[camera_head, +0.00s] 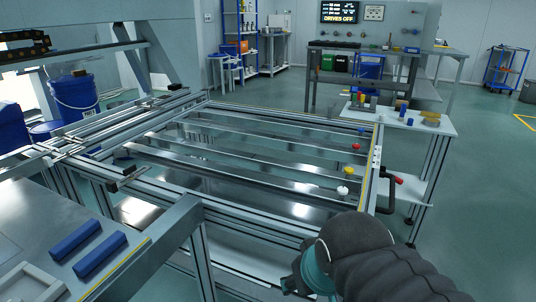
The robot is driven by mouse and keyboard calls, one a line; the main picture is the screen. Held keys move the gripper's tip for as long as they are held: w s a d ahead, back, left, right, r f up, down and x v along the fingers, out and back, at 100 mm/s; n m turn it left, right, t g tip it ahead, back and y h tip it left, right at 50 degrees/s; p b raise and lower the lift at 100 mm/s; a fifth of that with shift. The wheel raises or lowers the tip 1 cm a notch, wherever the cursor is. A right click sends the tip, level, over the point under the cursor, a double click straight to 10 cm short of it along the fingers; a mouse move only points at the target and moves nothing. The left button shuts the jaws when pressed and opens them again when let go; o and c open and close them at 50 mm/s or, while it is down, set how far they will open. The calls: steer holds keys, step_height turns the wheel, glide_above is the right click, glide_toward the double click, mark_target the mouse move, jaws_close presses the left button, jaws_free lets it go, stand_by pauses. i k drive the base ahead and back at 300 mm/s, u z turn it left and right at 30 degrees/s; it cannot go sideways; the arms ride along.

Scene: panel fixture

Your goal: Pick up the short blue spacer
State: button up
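Two blue bars lie side by side at an angle on the grey table at the lower left: one farther back (75,239) and one nearer (100,256). They look close in length. Small upright blue pieces, one of them here (402,106), stand on the light side shelf at the right. I cannot tell for sure which blue piece is the short spacer. My arm, in a dark ribbed sleeve with a teal joint, shows at the bottom right, away from the blue bars. My gripper is not in view.
A large aluminium frame (253,120) with cross rails fills the middle. Yellow, red and blue knobs line its right side. A pale tray (30,285) lies beside the bars. A raised metal rail (150,245) borders the table's right. Open floor lies beyond.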

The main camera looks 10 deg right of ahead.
mark_target(66, 245)
steer(key=z, duration=0.05)
steer(key=k, duration=0.5)
steer(key=u, duration=1.2)
steer(key=i, duration=0.4)
steer(key=u, duration=0.05)
